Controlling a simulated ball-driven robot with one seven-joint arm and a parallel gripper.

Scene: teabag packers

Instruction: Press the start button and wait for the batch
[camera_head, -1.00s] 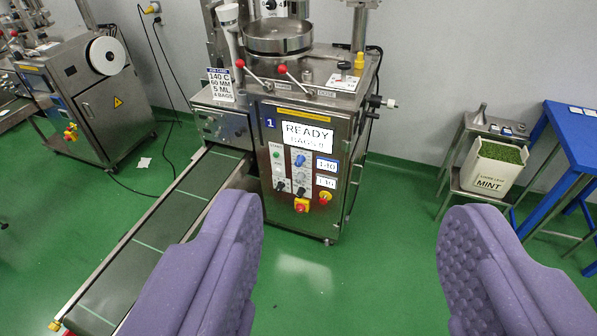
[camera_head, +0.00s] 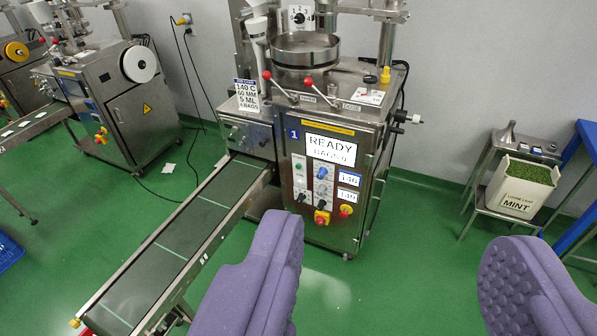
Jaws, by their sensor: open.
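The packing machine numbered 1 (camera_head: 330,180) stands upright in the middle. Its display (camera_head: 330,150) reads READY and BAGS 0. The green start button (camera_head: 299,167) sits on the panel below the display, at its left. A red knob on a yellow base (camera_head: 322,217) is lower on the panel, with another red and yellow one (camera_head: 345,211) to its right. My gripper (camera_head: 395,262) is open and empty, its purple fingers wide apart in front of the machine. The fingers are apart from the button and the panel.
The machine's conveyor (camera_head: 180,240) runs toward the lower left and looks bare. A second machine (camera_head: 125,100) stands at the left. At the right, a MINT box (camera_head: 518,188) sits on a metal stand beside a blue table (camera_head: 583,215). Green floor before the machine is clear.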

